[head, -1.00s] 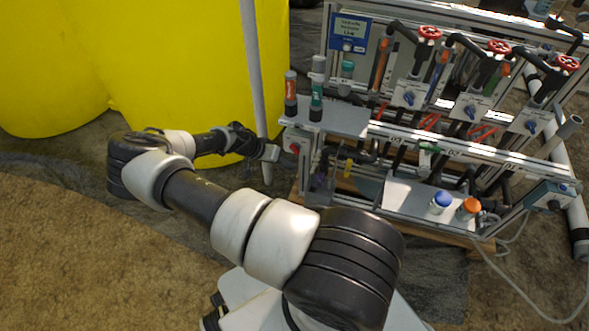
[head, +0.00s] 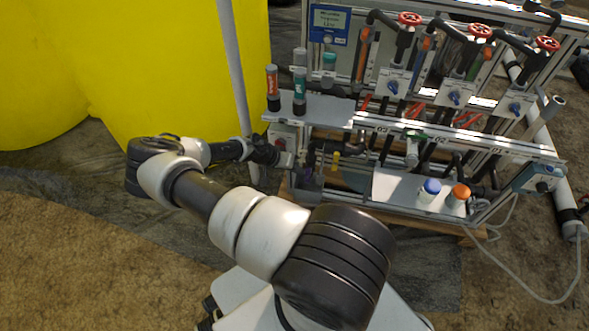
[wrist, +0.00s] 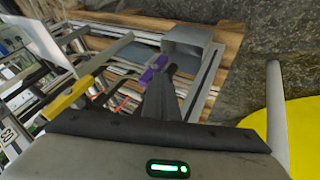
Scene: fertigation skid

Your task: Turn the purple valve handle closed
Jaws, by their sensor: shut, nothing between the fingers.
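The purple valve handle (wrist: 148,75) shows in the wrist view as small purple pieces just left of my fingertips, partly hidden by them. In the head view it is a small, dim purple patch (head: 307,171) low at the skid's left end. My gripper (wrist: 170,72) is shut and empty, with its dark fingers pointing at the handle's right side. I cannot tell whether they touch it. In the head view my gripper (head: 288,160) is at the left end of the skid, just left of the handle.
A yellow valve handle (wrist: 68,98) is left of the purple one. A grey box-like part (wrist: 187,45) lies beyond. A grey post (head: 236,80) and yellow tanks (head: 180,70) stand behind my arm. A shelf with bottles (head: 330,108) is above my gripper.

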